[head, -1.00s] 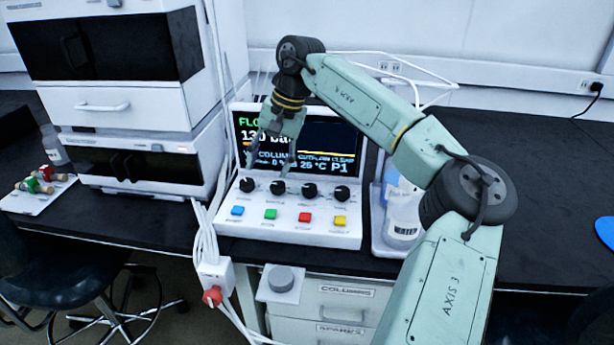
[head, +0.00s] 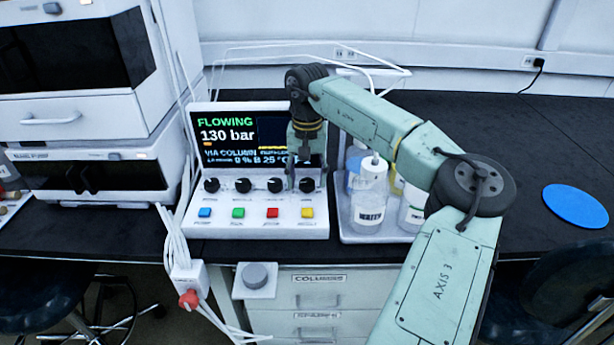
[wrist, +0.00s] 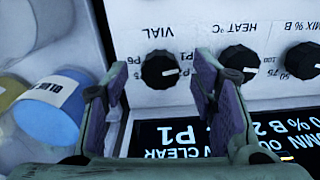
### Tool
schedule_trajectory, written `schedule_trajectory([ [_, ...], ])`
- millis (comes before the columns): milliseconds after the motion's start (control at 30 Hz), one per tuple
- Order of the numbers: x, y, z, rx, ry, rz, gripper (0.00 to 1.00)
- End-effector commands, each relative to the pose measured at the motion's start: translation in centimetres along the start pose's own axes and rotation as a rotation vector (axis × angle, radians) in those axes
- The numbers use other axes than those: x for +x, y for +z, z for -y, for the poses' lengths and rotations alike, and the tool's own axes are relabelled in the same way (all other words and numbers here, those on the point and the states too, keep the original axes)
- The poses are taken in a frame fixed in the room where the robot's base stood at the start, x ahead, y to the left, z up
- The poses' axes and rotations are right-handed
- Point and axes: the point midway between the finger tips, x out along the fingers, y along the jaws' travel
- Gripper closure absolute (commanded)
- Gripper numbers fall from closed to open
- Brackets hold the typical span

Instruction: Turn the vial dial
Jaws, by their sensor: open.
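The vial dial (wrist: 160,70) is a round black knob under the upside-down word VIAL in the wrist view. Its white mark points to the right, on the side of the P1 label. In the head view it is the rightmost black knob (head: 308,186) on the white control panel (head: 258,228). My gripper (wrist: 158,82) is open, with one finger on each side of the dial in the wrist view. In the head view my gripper (head: 305,168) hangs down in front of the screen, just above this knob. I cannot tell whether the fingers touch it.
The screen (head: 222,135) reads FLOWING, 130 bar; P1 shows on it in the wrist view. A heat dial (wrist: 238,62) sits beside the vial dial. Coloured buttons (head: 272,212) line the panel front. Bottles (head: 368,195) stand close on the right.

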Motion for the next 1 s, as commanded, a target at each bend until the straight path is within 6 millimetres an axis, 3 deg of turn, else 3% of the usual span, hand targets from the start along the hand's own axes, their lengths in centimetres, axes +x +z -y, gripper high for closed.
schedule_trajectory([
  [433,1.06,0.03,0.05,-0.001,-0.001,0.0,0.49],
  [1000,1.02,0.02,0.07,-0.001,-0.001,-0.001,0.87],
])
